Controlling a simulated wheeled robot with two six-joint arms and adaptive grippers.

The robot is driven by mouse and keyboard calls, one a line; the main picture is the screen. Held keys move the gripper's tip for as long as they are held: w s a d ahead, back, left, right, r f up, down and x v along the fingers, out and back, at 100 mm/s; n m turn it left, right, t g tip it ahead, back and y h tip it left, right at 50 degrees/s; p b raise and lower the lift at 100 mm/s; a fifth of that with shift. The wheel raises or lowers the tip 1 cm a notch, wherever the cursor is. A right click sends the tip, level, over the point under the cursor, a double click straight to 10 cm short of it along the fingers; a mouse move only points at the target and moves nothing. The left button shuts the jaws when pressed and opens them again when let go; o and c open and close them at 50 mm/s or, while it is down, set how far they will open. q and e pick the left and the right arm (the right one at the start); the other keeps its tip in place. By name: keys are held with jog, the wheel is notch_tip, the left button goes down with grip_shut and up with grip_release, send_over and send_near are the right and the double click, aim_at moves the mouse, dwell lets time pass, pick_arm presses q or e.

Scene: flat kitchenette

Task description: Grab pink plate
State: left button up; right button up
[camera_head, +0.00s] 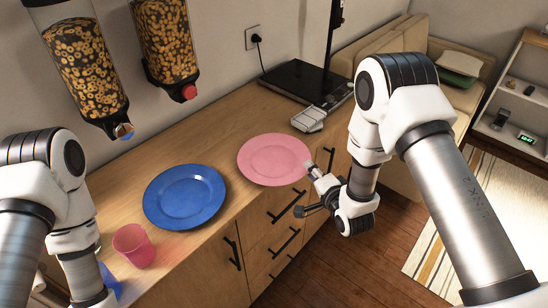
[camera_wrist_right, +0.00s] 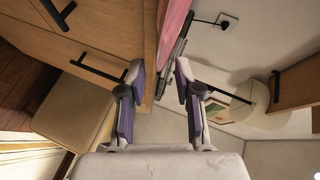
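The pink plate (camera_head: 274,158) lies flat on the wooden counter, near its front edge, right of the blue plate. My right gripper (camera_head: 311,188) is at the plate's right front rim, by the counter edge. In the right wrist view the gripper (camera_wrist_right: 159,74) has its two fingers apart, with nothing seen clamped. The pink plate (camera_wrist_right: 174,30) shows there as a thin strip just beyond the fingertips. I cannot tell whether its rim touches a finger. My left arm reaches down at the lower left, and its gripper is out of view.
A blue plate (camera_head: 185,196) and a pink cup (camera_head: 134,245) stand on the counter (camera_head: 225,146) to the left. A small white object (camera_head: 309,119) and a black appliance (camera_head: 300,82) are behind the pink plate. Cereal dispensers (camera_head: 84,68) hang on the wall. Drawer handles (camera_head: 287,206) jut out in front.

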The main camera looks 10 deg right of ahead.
jog(key=x, duration=0.3)
jog(key=shift+d, duration=0.1)
grip_shut()
jog(key=shift+r, duration=0.15)
